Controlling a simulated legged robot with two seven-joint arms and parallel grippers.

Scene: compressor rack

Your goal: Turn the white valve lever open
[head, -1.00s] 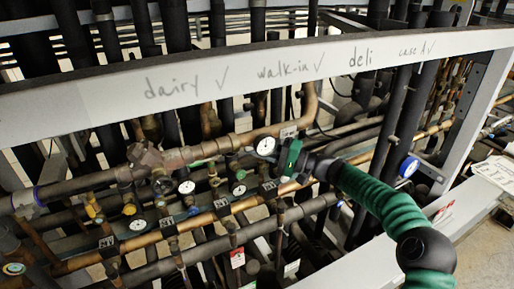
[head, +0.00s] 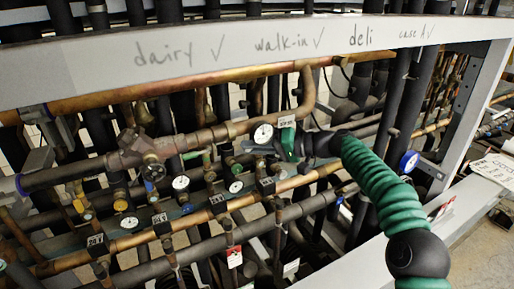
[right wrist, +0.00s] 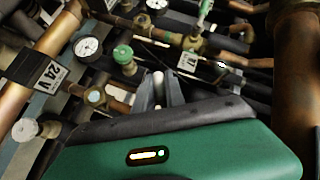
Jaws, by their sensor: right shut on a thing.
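My right gripper (head: 280,143) reaches in among the pipes, just right of a white gauge. How far the lever is turned cannot be told. My left gripper is in neither view.
A white beam (head: 120,68) with handwritten labels crosses above. A gauge (head: 263,133) sits close beside my right gripper. In the wrist view, a green-capped valve (right wrist: 123,54), a gauge (right wrist: 88,47) and a thick copper pipe (right wrist: 297,80) crowd the gripper.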

